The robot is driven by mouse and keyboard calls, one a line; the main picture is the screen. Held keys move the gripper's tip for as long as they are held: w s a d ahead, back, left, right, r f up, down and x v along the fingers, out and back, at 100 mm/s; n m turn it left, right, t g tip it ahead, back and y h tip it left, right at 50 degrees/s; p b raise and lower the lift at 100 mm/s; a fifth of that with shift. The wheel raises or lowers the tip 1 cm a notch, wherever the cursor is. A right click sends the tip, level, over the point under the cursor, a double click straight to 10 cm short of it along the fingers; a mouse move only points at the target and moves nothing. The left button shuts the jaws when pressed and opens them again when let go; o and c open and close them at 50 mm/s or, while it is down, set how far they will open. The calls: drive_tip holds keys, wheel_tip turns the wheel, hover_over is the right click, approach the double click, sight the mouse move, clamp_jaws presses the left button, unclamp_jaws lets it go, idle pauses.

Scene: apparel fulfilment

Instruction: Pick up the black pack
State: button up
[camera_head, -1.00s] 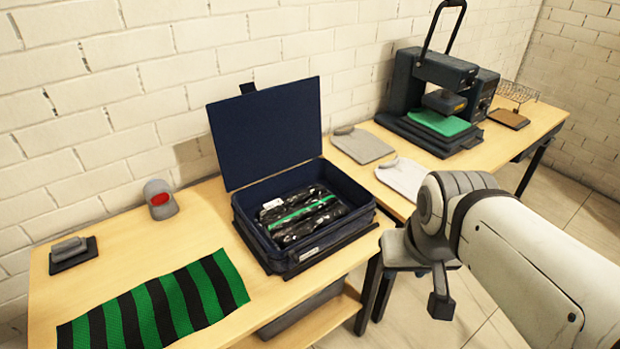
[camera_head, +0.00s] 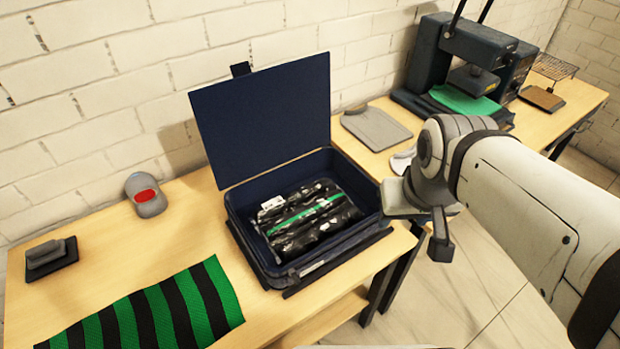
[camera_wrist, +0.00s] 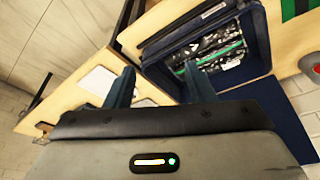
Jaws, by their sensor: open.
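Glossy black packaging with pale marks, the black pack (camera_head: 318,232), lies inside the open dark blue box (camera_head: 236,232). A green strip crosses it; I cannot tell whether it is one pack or several side by side. It also shows in the wrist view (camera_wrist: 212,48), inside the box (camera_wrist: 262,40). My gripper (camera_wrist: 160,84) is open and empty, its two dark fingers apart in the wrist view. In the head view my arm is to the right of the box, and the fingers are hard to make out.
The box's raised lid (camera_head: 265,120) stands at its back. A green and black striped cloth (camera_head: 150,312), a grey cap with red front (camera_head: 146,196) and a small dark stand (camera_head: 50,258) lie to the left. A heat press (camera_head: 470,70) and a grey folded garment (camera_head: 376,128) are at back right.

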drive_tip(key=shift+o, duration=0.2)
drive_tip(key=w+a+f+n+b, duration=0.1)
drive_tip(key=w+a+n, duration=0.1)
drive_tip(key=w+n, duration=0.2)
drive_tip(key=w+a+f+n+g+b, duration=0.1)
drive_tip(key=w+a+f+n, duration=0.1)
drive_tip(key=w+n, duration=0.2)
drive_tip(key=shift+w+f, duration=0.25)
drive_tip(key=shift+w, duration=0.95)
drive_tip(key=n+g+b, duration=0.2)
drive_tip(key=n+b, duration=0.1)
drive_tip(key=n, duration=1.3)
hover_over(307, 209)
drive_tip(key=f, duration=1.8)
drive_tip(key=shift+d+f, duration=0.25)
drive_tip(key=shift+d, duration=0.05)
drive_tip(key=f, duration=0.2)
drive_tip(key=f+p, duration=0.1)
drive_tip(key=f, duration=0.2)
drive_tip(key=f+p, duration=0.1)
drive_tip(key=f, duration=0.1)
drive_tip(key=shift+a+f, duration=0.25)
drive_tip(key=shift+f, duration=0.15)
drive_tip(key=shift+c, duration=0.2)
drive_tip(key=c, duration=0.8)
drive_tip(key=shift+r, duration=0.1)
